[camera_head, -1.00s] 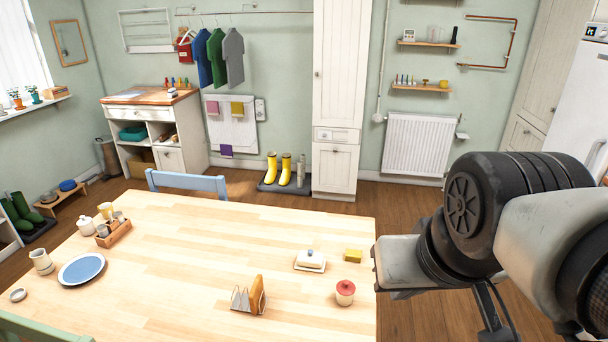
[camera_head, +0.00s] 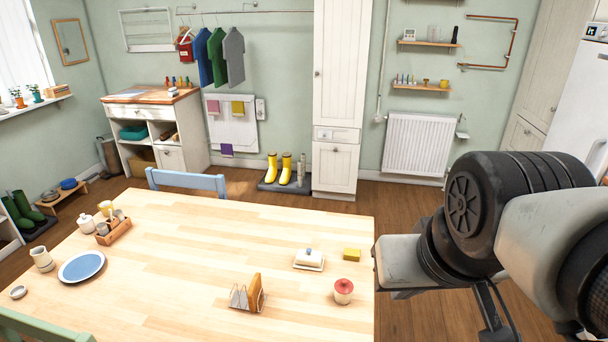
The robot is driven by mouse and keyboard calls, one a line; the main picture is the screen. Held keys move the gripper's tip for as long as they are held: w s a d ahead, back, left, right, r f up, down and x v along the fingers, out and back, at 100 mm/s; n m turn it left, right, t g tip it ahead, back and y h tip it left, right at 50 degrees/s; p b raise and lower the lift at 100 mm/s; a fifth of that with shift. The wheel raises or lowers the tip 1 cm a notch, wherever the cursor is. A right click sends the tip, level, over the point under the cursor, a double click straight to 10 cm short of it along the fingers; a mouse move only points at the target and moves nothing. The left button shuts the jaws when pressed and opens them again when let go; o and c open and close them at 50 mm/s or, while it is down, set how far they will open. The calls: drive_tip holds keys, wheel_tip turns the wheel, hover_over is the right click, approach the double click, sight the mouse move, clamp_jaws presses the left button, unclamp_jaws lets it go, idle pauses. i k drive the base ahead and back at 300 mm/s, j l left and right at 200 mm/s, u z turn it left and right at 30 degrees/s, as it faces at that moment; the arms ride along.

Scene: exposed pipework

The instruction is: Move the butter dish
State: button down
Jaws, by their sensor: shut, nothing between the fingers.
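The butter dish (camera_head: 309,261) is white with a small blue knob on its lid. It sits upright on the right part of the wooden table (camera_head: 190,262), with its lid on its base. My arm shows at the right edge of the picture, beyond the table's right side and well apart from the dish. My gripper's fingers cannot be made out in this view.
A yellow block (camera_head: 352,254) lies right of the dish. A red-lidded jar (camera_head: 343,292) and a toast rack (camera_head: 247,294) with toast stand nearer. A blue plate (camera_head: 82,267) and a wooden caddy (camera_head: 114,232) are at left. The table's middle is clear.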

sight(307, 260)
drive_tip(key=l+u, duration=0.1)
drive_tip(key=l, duration=0.2)
drive_tip(key=k+l, duration=0.15)
drive_tip(key=l, duration=0.15)
drive_tip(key=k+l+u, duration=0.15)
drive_tip(key=l, duration=0.15)
drive_tip(key=l+u, duration=0.25)
drive_tip(key=l, duration=0.3)
drive_tip(key=l+u, duration=0.3)
drive_tip(key=l, duration=0.25)
drive_tip(key=i+l+u, duration=0.2)
drive_tip(key=l, duration=0.15)
drive_tip(key=l+u, duration=0.15)
drive_tip(key=l, duration=0.15)
drive_tip(key=i+l+u, duration=0.2)
drive_tip(key=l, duration=0.2)
drive_tip(key=i+l+u, duration=0.15)
drive_tip(key=l, duration=0.15)
drive_tip(key=i+l+u, duration=0.2)
drive_tip(key=l, duration=0.15)
drive_tip(key=i+l+u, duration=0.15)
drive_tip(key=l, duration=0.15)
drive_tip(key=i+l+u, duration=0.1)
drive_tip(key=i+l, duration=0.15)
drive_tip(key=i+l+u, duration=0.15)
drive_tip(key=l, duration=0.3)
